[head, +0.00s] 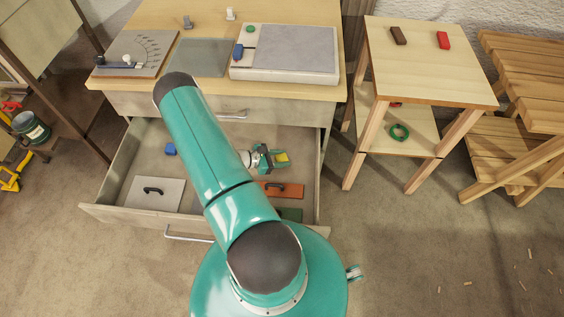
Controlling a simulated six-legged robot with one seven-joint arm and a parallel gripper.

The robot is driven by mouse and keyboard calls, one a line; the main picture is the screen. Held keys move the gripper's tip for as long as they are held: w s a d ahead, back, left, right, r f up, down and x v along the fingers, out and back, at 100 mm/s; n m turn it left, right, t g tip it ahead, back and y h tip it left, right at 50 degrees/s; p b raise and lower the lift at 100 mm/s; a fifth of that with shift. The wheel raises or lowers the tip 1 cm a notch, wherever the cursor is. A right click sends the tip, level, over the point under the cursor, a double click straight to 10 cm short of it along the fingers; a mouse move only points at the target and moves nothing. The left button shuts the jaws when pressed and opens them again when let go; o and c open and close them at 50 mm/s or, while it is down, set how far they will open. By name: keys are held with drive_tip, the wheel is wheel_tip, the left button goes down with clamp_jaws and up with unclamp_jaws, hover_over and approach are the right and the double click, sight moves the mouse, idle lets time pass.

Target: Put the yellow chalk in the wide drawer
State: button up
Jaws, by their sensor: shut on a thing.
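The wide drawer (120,188) is pulled out under the desk in the head view. My gripper (276,158) is over the right part of the open drawer, shut on the yellow chalk (282,157). Only a small yellow patch of the chalk shows between the fingers. I cannot tell how high it is above the drawer floor. My arm hides the middle of the drawer.
The drawer holds a blue block (170,149), a pale board with a black handle (155,193) and an orange board (281,189). The desk top (210,17) carries a grey pad (295,48). A small wooden table (428,75) stands to the right.

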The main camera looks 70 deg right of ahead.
drive_tip(key=shift+d+f, duration=0.2)
drive_tip(key=shift+f, duration=0.05)
drive_tip(key=shift+d+f, duration=0.2)
drive_tip(key=shift+f, duration=1.5)
drive_tip(key=shift+f, duration=0.1)
drive_tip(key=o, duration=1)
drive_tip(key=shift+s, duration=0.1)
drive_tip(key=v, duration=1.2)
